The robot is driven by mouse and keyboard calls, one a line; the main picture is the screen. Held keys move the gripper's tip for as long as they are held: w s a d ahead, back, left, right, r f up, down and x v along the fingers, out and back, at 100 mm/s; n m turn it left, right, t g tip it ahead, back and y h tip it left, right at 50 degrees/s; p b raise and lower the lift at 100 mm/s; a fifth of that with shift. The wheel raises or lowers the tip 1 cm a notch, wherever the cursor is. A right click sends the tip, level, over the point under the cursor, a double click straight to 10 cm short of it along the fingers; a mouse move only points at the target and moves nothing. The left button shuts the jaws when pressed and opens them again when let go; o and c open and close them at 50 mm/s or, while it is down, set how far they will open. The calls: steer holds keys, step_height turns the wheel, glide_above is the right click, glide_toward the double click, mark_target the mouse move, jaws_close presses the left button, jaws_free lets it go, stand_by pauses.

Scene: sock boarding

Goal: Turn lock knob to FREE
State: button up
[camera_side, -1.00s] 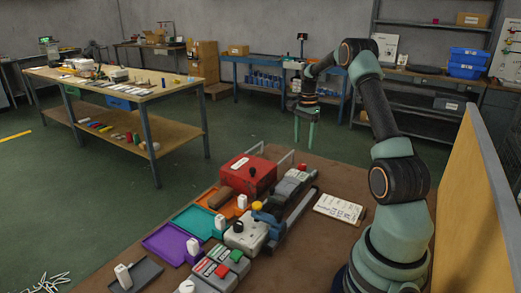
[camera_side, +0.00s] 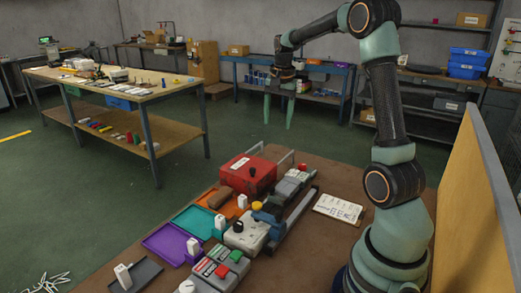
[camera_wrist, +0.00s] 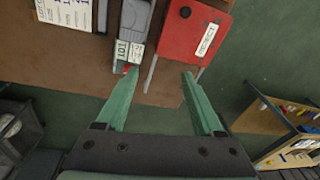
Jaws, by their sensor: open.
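Two black knobs show, and I cannot tell which is the lock knob or read any FREE mark. One black knob (camera_side: 238,227) sits on a pale grey box (camera_side: 252,238) near the table's middle. Another black knob (camera_side: 252,172) stands on the red box (camera_side: 240,180) at the far end; this knob (camera_wrist: 185,12) also shows at the top of the wrist view. My gripper (camera_side: 278,122) is open and empty, raised beyond the table's far edge. In the wrist view its green fingers (camera_wrist: 160,73) are spread apart, with the red box ahead of them.
A grey device (camera_side: 290,184) stands right of the red box, and a white card (camera_side: 338,208) lies farther right. Purple (camera_side: 170,243) and teal (camera_side: 195,222) trays line the left side. A tan panel (camera_side: 480,200) bounds the right. The brown tabletop has clear room near the card.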

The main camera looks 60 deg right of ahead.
steer(key=a+r+n+t, duration=0.1)
steer(key=a+r+n, duration=0.2)
steer(key=a, duration=0.5)
steer(key=shift+s+n, duration=0.2)
steer(key=shift+n, duration=0.3)
steer(key=m+g+y, duration=0.1)
steer(key=m+g, duration=0.1)
glide_above(302, 164)
step_height(302, 164, down, 11)
step_height(302, 164, down, 12)
steer(key=shift+s+r, duration=0.1)
steer(key=shift+r, duration=0.05)
